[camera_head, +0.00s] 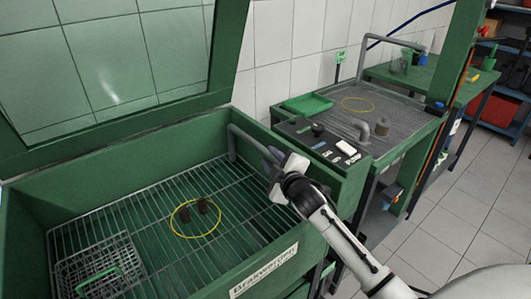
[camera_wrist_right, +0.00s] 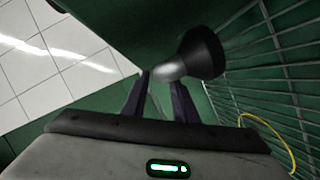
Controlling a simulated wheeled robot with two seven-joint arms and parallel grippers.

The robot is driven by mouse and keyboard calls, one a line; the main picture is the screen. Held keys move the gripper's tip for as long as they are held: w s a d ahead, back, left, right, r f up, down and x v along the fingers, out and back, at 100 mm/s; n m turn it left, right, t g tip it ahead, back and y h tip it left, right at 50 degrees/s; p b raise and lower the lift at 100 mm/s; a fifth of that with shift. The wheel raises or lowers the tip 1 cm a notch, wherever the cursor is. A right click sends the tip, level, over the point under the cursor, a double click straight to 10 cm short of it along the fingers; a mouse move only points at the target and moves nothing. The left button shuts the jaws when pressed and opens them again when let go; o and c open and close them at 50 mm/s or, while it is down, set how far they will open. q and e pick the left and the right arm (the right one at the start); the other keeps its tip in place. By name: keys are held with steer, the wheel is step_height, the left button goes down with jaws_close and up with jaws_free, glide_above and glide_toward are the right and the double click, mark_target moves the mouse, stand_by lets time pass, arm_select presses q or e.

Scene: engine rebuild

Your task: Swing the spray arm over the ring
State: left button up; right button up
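The ring (camera_head: 196,219) is a thin yellow hoop on the wire grate of the green wash basin, with two small dark cylinders (camera_head: 203,206) inside it. The spray arm (camera_head: 247,137) is a grey pipe rising at the basin's back right corner and bending toward my right gripper (camera_head: 272,160). In the right wrist view its grey end (camera_wrist_right: 172,71) with a black nozzle (camera_wrist_right: 202,53) lies between the fingertips, which look closed on it. The nozzle is to the right of and behind the ring, not over it. My left gripper is out of view.
A wire basket (camera_head: 98,272) stands on the grate (camera_head: 165,245) at the left. The raised green lid (camera_head: 120,70) is behind. A second bench with another yellow hoop (camera_head: 358,104) stands beyond.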

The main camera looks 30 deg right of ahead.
mark_target(266, 153)
steer(key=shift+x, duration=2.3)
jaws_close()
